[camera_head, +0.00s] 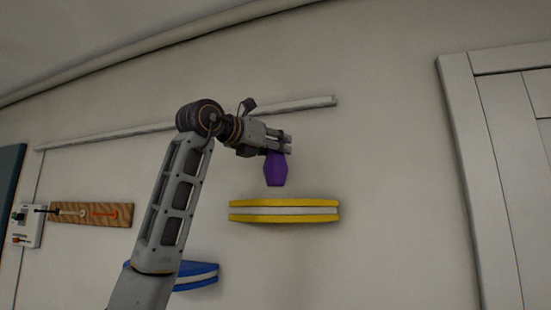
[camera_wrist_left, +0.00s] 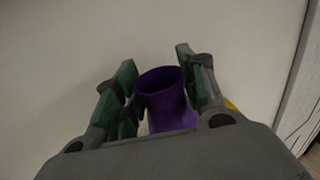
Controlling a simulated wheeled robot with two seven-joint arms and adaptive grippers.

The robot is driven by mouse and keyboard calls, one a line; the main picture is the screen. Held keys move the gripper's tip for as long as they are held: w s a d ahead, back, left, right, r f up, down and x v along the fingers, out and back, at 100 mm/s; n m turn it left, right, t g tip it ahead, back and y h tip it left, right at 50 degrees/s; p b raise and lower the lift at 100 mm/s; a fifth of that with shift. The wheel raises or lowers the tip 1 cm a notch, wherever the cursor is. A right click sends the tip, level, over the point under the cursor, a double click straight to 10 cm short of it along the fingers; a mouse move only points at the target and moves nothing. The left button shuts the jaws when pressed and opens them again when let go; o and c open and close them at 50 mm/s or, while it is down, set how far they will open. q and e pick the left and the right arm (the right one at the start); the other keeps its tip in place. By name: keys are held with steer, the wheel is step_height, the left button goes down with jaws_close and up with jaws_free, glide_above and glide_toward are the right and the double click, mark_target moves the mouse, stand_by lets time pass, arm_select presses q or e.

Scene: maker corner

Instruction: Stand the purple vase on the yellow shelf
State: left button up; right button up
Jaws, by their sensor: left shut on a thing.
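The purple vase (camera_head: 275,170) hangs upright from my left gripper (camera_head: 284,146) in the head view. The gripper is shut on its upper part. The yellow shelf (camera_head: 284,218) is on the wall below the vase, with a pale band between its yellow layers. A small gap of wall shows between the vase's bottom and the shelf. In the left wrist view the open mouth of the vase (camera_wrist_left: 160,82) sits between the two green-padded fingers (camera_wrist_left: 160,92). A sliver of yellow (camera_wrist_left: 231,104) shows beside the right finger. My right gripper is not in view.
A blue shelf (camera_head: 198,277) is lower left, partly behind my left arm. A wooden tool rack (camera_head: 91,214) hangs at the left. A pale rail (camera_head: 305,103) runs along the wall above the gripper. A door frame (camera_head: 468,180) stands at the right.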

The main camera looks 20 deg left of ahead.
mark_target(270, 155)
arm_select(q)
steer(key=shift+f, duration=1.6)
steer(key=shift+f, duration=0.2)
steer(key=o, duration=1.1)
steer(key=shift+r, duration=0.2)
